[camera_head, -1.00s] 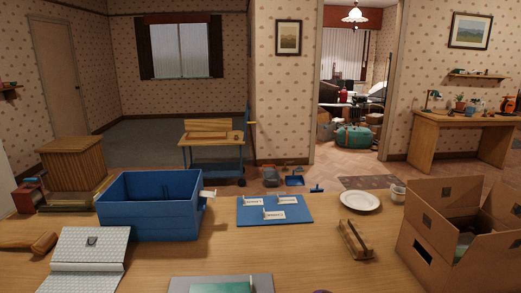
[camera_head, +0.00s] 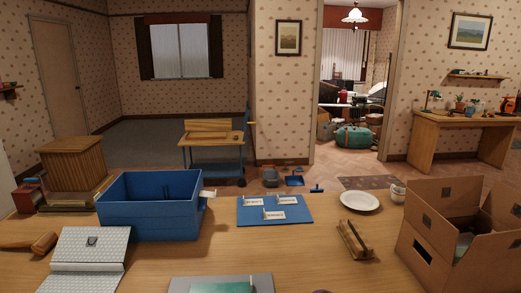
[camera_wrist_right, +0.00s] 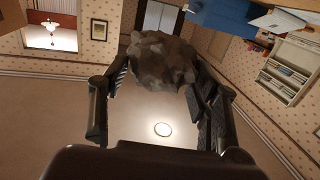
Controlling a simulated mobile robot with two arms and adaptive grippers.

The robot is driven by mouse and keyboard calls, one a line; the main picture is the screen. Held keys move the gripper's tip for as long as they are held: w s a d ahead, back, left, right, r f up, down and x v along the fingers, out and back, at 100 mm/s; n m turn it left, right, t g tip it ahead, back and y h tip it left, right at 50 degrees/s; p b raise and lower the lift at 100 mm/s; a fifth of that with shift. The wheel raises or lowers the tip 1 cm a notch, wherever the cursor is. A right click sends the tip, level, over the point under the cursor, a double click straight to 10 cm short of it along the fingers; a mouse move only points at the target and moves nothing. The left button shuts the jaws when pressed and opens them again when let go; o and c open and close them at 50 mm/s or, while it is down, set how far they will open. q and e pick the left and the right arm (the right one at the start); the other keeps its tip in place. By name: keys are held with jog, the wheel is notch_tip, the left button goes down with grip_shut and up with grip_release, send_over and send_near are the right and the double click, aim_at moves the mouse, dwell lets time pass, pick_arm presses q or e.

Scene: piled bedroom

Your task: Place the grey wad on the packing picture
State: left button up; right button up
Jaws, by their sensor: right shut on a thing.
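A grey wad (camera_wrist_right: 162,62), crumpled and brownish-grey, is held between the fingers of my right gripper (camera_wrist_right: 160,90) in the right wrist view. The gripper is shut on it and holds it up in the air. Neither gripper shows in the head view. A blue board (camera_head: 274,220) with three small white labelled cards lies on the wooden table in the head view. The writing on the cards is too small to read, so I cannot tell which one is the packing picture. My left gripper is not in view.
On the table (camera_head: 310,262), a blue crate (camera_head: 150,214) stands left of the board. A white plate (camera_head: 360,201), a wooden holder (camera_head: 354,240) and an open cardboard box (camera_head: 440,244) are to the right. A ridged grey panel (camera_head: 86,261) lies at the front left.

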jog(key=shift+w+d+r+m+t+h, duration=0.15)
jog(key=shift+w+d+r+m+h, duration=0.1)
jog(key=shift+m+h, duration=0.45)
jog(key=shift+w+d+r+m+t+h, duration=0.2)
jog(key=shift+m+h, duration=0.25)
jog(key=shift+h, duration=0.5)
jog(key=shift+w+d+r+m+t+h, duration=0.1)
jog(key=shift+w+d+r+m+h, duration=0.15)
jog(key=shift+m+h, duration=0.45)
jog(key=shift+f+n, duration=0.15)
jog(key=shift+n, duration=0.1)
